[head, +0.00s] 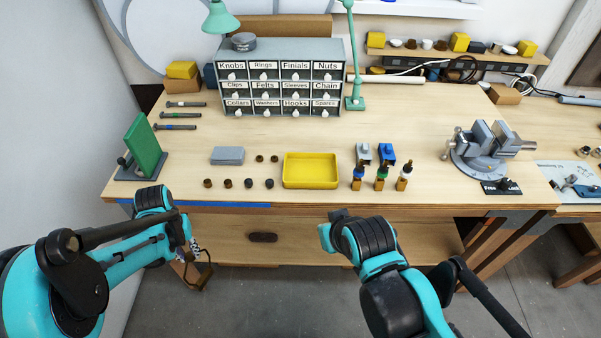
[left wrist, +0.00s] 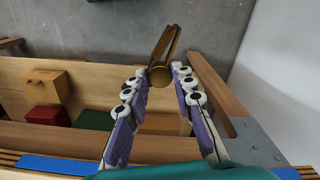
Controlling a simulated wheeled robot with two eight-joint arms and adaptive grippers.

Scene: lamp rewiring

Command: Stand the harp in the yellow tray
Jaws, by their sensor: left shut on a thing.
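My left gripper (head: 193,250) is low in front of the bench's left part. It is shut on the harp, a thin brass-coloured loop, which hangs below the fingers in the head view (head: 207,277). In the left wrist view the harp (left wrist: 162,66) sticks out between the purple-padded fingertips (left wrist: 160,95). The yellow tray (head: 310,185) lies on the bench near the front edge, right of the left gripper, and looks empty. My right gripper (head: 340,214) is in front of the bench below the tray; its fingers are not clear.
Small dark caps and a grey block (head: 228,155) lie left of the tray. Several small bottles (head: 381,172) stand right of it. A green panel on a stand (head: 146,147) is at the left, a vise (head: 484,151) at the right. The labelled drawer cabinet (head: 281,80) stands behind.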

